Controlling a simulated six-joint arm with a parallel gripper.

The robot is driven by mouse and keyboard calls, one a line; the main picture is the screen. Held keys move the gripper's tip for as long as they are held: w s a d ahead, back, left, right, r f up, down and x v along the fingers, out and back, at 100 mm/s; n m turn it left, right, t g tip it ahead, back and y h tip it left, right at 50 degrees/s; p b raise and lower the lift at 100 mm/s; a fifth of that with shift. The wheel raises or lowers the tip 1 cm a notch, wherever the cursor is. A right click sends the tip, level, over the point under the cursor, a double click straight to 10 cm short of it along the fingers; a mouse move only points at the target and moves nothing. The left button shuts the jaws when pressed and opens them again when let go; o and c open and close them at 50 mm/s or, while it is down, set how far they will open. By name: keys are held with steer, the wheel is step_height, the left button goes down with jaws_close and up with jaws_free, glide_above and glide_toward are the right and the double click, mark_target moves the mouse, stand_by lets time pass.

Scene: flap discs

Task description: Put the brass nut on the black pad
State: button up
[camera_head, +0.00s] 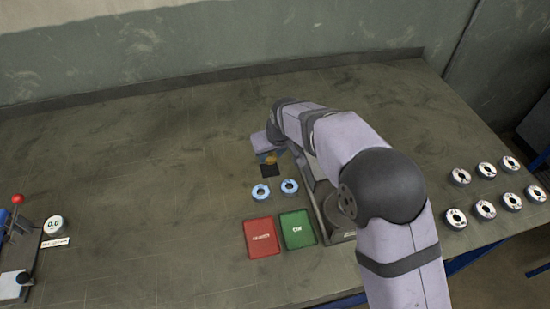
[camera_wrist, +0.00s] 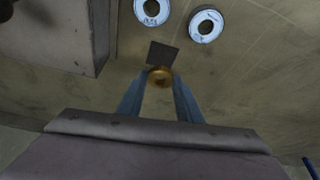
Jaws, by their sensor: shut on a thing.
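The brass nut (camera_wrist: 160,70) is a small gold ring between the tips of my gripper (camera_wrist: 160,80) in the wrist view. My gripper is shut on it. The nut also shows in the head view (camera_head: 271,159), close to the black pad (camera_head: 269,171). The pad is a small dark square on the bench. In the wrist view the pad (camera_wrist: 163,53) lies just beyond the nut, and the nut's far edge overlaps the pad's near edge in the picture. I cannot tell the nut's height above the bench.
Two blue-white discs (camera_head: 261,191) (camera_head: 290,186) lie just in front of the pad. A red tray (camera_head: 262,238) and a green tray (camera_head: 297,230) are nearer. Several discs (camera_head: 485,211) stand at the right. A gauge (camera_head: 53,227) and a red-knobbed lever (camera_head: 18,199) are at left. The bench's left middle is clear.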

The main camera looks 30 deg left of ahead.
mark_target(272, 163)
steer(key=shift+w+a+r+n, duration=0.15)
steer(key=shift+w+a+n, duration=0.1)
steer(key=shift+n, duration=0.05)
steer(key=shift+f+b, duration=1.7)
steer(key=shift+f, duration=0.6)
steer(key=shift+f+b, duration=0.35)
steer(key=shift+f, duration=0.3)
steer(key=o, duration=1.3)
steer(key=shift+r, duration=0.1)
step_height(272, 163, up, 7)
steer(key=p, duration=0.5)
